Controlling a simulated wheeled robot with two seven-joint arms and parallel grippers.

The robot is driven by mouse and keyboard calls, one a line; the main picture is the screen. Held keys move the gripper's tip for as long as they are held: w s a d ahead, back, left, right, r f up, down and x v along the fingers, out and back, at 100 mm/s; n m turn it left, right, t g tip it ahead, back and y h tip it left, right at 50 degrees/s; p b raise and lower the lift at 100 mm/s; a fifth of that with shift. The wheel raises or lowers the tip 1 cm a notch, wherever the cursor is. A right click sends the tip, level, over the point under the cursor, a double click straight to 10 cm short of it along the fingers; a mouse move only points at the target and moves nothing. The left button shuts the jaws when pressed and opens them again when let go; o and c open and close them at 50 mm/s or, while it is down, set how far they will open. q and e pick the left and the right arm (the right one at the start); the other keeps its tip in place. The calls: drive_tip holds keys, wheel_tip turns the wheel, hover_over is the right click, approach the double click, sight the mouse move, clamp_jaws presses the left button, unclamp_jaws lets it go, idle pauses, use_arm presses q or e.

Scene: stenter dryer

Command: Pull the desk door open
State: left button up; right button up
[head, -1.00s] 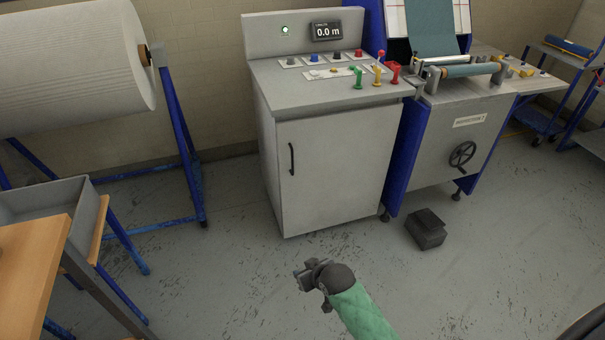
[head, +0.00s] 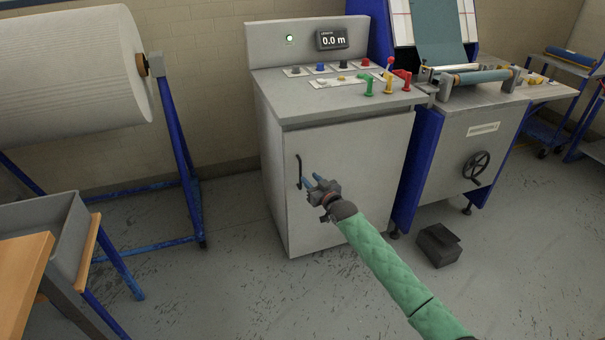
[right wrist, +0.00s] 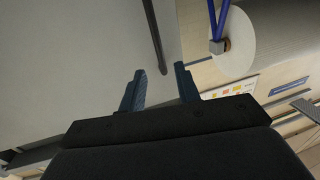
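The desk door (head: 346,175) is the grey front panel of the control desk, and it is shut. Its dark vertical bar handle (head: 298,172) sits near the door's left edge. My right gripper (head: 309,182) is just to the right of the handle, with its blue fingers pointing at it. In the right wrist view the fingers (right wrist: 160,88) are spread apart and empty, and the handle (right wrist: 153,40) ends just beyond the fingertips, between their lines. I see no contact with the handle. My left gripper is in neither view.
The desk top carries knobs, coloured levers (head: 387,84) and a display (head: 331,39). A large white roll (head: 70,70) on a blue stand (head: 183,150) is at the left. A dark box (head: 438,245) lies on the floor at the right. The floor before the door's left side is clear.

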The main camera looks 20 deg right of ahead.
sight(303, 171)
drive_tip(key=shift+x, duration=3.2)
drive_tip(key=shift+c, duration=0.4)
clamp_jaws()
